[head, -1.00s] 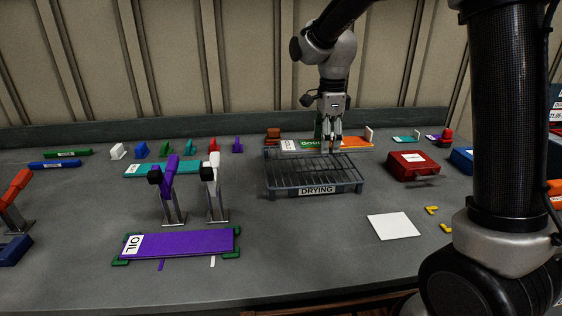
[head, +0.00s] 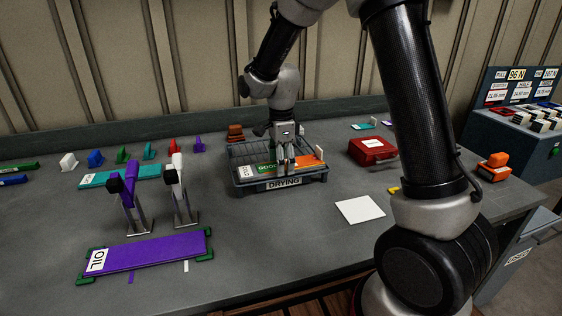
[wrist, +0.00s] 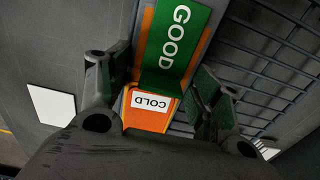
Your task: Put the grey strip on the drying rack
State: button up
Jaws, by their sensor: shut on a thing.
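Rack bars (wrist: 270,50) show to the right. I cannot pick out a grey strip by colour.
A red case (head: 372,151) and a white square (head: 360,210) are right of the rack. Two clamp-like stands, one purple (head: 128,188) and one white (head: 179,180), are to its left, behind a purple OIL board (head: 155,250). A teal strip (head: 120,176) lies behind them.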

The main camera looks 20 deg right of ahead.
jog(key=o, duration=1.2)
jog(key=shift+f, duration=0.1)
jog(key=shift+o, duration=0.2)
notch_tip(320, 180, up, 12)
jog(key=s+d+r+n+t, duration=0.1)
jog(key=s+d+r+n, duration=0.3)
jog(key=s+d+r, duration=0.1)
jog(key=s+d+n+t, duration=0.1)
jog(key=s+d+n, duration=0.2)
jog(key=s, duration=0.4)
jog(key=s+d+n+t, duration=0.1)
jog(key=s+d+n, duration=0.2)
jog(key=s+n, duration=0.3)
jog(key=s+d+r+n+t, duration=0.1)
jog(key=s+d+n, duration=0.3)
jog(key=s, duration=0.5)
jog(key=shift+n, duration=0.5)
